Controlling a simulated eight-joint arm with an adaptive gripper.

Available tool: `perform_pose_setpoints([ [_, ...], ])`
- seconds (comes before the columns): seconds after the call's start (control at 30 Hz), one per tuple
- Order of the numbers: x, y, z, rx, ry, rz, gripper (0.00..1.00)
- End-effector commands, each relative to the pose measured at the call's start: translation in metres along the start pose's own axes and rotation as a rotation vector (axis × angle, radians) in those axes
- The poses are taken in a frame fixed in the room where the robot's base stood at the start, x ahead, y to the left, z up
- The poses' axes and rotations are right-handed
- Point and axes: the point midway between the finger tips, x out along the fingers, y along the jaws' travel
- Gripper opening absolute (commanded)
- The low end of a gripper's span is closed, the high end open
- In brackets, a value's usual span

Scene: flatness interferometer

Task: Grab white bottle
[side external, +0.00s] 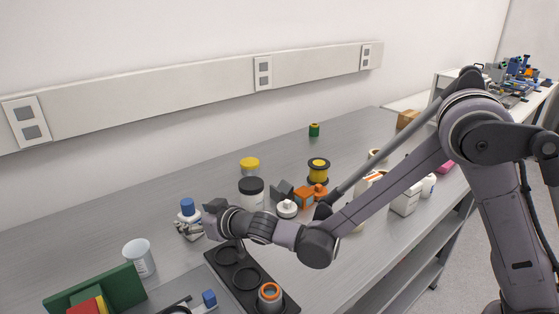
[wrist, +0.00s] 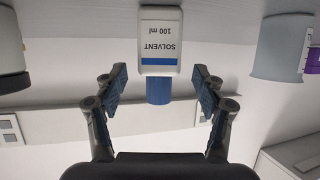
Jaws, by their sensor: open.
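The white bottle (wrist: 161,42) has a blue cap and a label reading "SOLVENT 100 ml". It appears upside down in the wrist view, between my gripper's fingers with gaps on both sides. My gripper (wrist: 160,82) is open and empty. In the side view the bottle's blue cap (side external: 187,204) shows just above my gripper (side external: 187,231). The bottle's lower part is mostly hidden there by the fingers.
A translucent cup (side external: 140,258) stands at left and a black-lidded jar (side external: 251,194) at right of the bottle. A black holed rack (side external: 222,258) lies in front. The bench behind the bottle is clear.

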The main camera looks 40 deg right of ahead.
Motion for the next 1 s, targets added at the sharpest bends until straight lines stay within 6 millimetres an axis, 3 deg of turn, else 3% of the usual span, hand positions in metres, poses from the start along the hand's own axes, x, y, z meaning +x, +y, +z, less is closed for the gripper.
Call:
perform_pose_setpoints([
  [0.2, 0.027, 0.001, -0.001, 0.0, 0.0, 0.0, 0.7],
  [0.53, 0.033, 0.001, 0.0, 0.0, 0.0, 0.0, 0.7],
  [0.77, 0.032, 0.001, 0.0, 0.0, -0.001, 0.0, 0.09],
  [1.0, 0.032, 0.001, -0.001, -0.001, 0.0, 0.0, 0.09],
])
